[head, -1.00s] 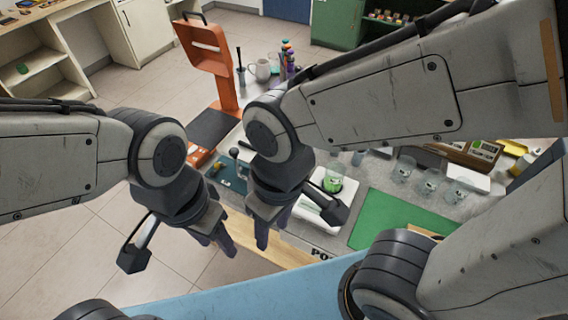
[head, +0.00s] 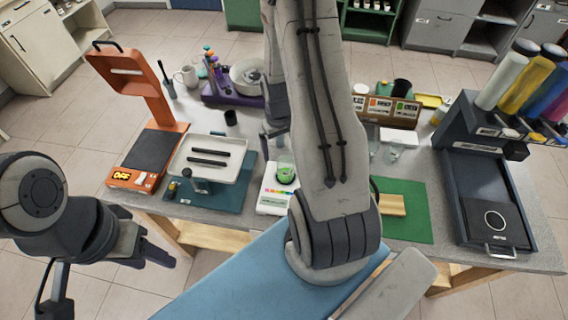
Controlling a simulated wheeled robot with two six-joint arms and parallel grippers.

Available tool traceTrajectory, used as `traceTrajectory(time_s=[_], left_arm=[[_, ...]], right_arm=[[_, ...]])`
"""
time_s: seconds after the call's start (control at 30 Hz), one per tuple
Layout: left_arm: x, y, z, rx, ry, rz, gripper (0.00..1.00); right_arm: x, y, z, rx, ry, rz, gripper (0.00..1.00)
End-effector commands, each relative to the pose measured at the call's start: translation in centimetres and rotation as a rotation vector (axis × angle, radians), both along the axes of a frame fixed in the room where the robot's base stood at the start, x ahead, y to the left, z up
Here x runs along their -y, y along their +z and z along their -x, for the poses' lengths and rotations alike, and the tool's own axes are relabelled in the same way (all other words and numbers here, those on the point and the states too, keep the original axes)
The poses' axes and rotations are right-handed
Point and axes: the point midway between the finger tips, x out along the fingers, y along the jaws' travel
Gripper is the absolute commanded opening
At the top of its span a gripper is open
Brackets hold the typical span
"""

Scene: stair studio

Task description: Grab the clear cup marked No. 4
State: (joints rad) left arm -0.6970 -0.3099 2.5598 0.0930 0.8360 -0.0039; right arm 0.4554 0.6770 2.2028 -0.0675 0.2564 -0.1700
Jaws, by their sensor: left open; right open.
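Clear cups (head: 393,152) stand on the grey worktop right of my raised arm; I cannot read any number on them, and the arm may hide more. Another clear cup (head: 286,172) with green contents stands on a white device (head: 272,200) left of that arm. My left gripper (head: 150,250) is open and empty, low at the left, in front of the table edge and far from the cups. My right gripper (head: 270,138) is open and partly hidden behind its own arm, left of the clear cups and just behind the green-filled one.
An orange stand (head: 135,80), a white tray (head: 207,158) on a teal base and a purple-based machine (head: 235,95) fill the left. A green mat (head: 415,222) with a wooden block lies right. A dark dispenser rack (head: 490,190) stands far right.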

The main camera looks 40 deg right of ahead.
Motion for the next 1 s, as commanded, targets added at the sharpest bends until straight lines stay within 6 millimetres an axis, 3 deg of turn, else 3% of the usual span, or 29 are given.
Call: traceTrajectory(time_s=[0.13, 0.4, 0.67, 0.83, 1.0], left_arm=[[0.0, 0.5, 0.0, 0.000, 0.000, 0.000, 0.50], [0.0, 1.0, 0.0, 0.000, -0.001, 0.000, 0.50], [0.0, 1.3, 0.0, 0.000, -0.002, 0.000, 0.50], [0.0, -0.2, 0.0, 0.000, 0.000, 0.000, 0.50], [0.0, -0.6, 0.0, 0.000, 0.001, 0.000, 0.50]], right_arm=[[1.2, -1.6, 0.6, -0.005, -0.028, -0.002, 1.00], [1.3, -5.3, 0.5, -0.003, -0.027, -0.002, 1.00], [1.3, -7.4, 0.6, -0.005, -0.026, -0.003, 1.00], [1.6, -10.5, 0.7, -0.003, -0.026, -0.002, 1.00], [1.6, -11.4, 0.6, -0.001, -0.028, -0.001, 1.00]])
